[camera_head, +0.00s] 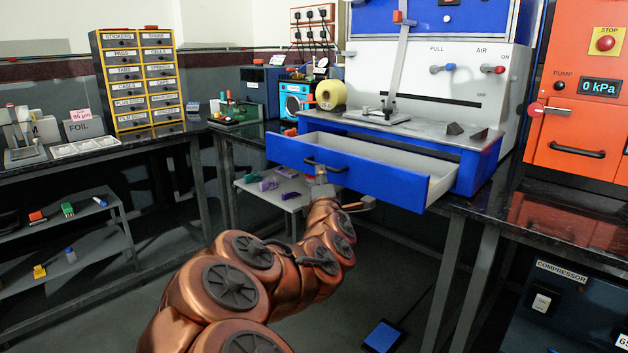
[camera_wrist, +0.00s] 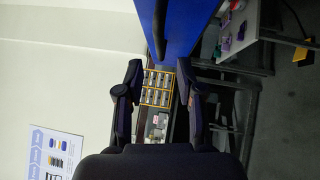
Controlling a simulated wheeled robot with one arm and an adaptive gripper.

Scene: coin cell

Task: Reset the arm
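My copper-coloured arm reaches up from the bottom of the head view to my gripper (camera_head: 322,185), just in front of and below the black handle (camera_head: 326,165) of the open blue drawer (camera_head: 375,170). In the wrist view my gripper (camera_wrist: 160,78) has its two dark fingers spread wide, with nothing between them. The blue drawer front (camera_wrist: 192,25) and its dark handle (camera_wrist: 159,28) show beyond the fingertips, and the handle looks free of them. Part of the gripper is hard to make out in the head view.
The drawer sticks out from the white and blue machine (camera_head: 430,75). A low shelf (camera_head: 290,197) with small purple and green items lies below it. A labelled drawer cabinet (camera_head: 141,82) stands at the back left. An orange pump unit (camera_head: 583,100) is at the right. A blue pedal (camera_head: 382,336) lies on the floor.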

